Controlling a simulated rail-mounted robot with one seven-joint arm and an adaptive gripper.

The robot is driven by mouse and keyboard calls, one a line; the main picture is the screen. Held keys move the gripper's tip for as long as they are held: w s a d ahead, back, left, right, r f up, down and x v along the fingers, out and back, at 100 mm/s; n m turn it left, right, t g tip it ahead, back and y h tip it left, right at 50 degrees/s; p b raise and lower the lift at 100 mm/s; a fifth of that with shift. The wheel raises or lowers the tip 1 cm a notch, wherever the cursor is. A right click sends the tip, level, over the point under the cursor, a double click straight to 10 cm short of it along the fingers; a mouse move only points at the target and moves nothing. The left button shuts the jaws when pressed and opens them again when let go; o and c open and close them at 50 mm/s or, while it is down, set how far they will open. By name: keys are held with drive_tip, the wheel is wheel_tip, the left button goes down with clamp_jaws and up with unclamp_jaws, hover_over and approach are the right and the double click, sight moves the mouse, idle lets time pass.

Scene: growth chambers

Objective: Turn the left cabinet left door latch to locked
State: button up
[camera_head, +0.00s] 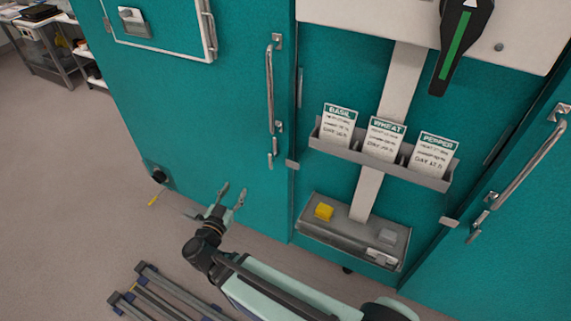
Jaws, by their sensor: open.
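A teal cabinet door (200,110) fills the left middle of the head view. A long metal handle (270,85) stands upright near its right edge. Just below the handle is a small metal latch (273,150), which looks roughly upright; I cannot tell from its shape whether it is locked. Whether this door is the left one of the left cabinet is also not clear. My gripper (232,194) is open and empty, in front of the lower part of the door. Its fingers point up, below and to the left of the latch, and apart from it.
Another teal door with a handle (530,160) stands at far right. A grey frame (165,295) lies low at left. Open floor is left.

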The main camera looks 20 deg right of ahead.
sight(270, 161)
drive_tip(key=w+d+h+p, duration=0.1)
drive_tip(key=w+d, duration=0.2)
drive_tip(key=d, duration=0.2)
drive_tip(key=w+d+g+h+p, duration=0.1)
drive_tip(key=w+d, duration=0.3)
drive_tip(key=d, duration=0.1)
drive_tip(key=w+d+p, duration=0.2)
drive_tip(key=w+d, duration=0.1)
drive_tip(key=d, duration=0.1)
drive_tip(key=shift+w+d+r+m+g+h, duration=0.2)
drive_tip(key=shift+d+r+m+g+h, duration=0.1)
drive_tip(key=shift+d+h, duration=0.1)
clamp_jaws()
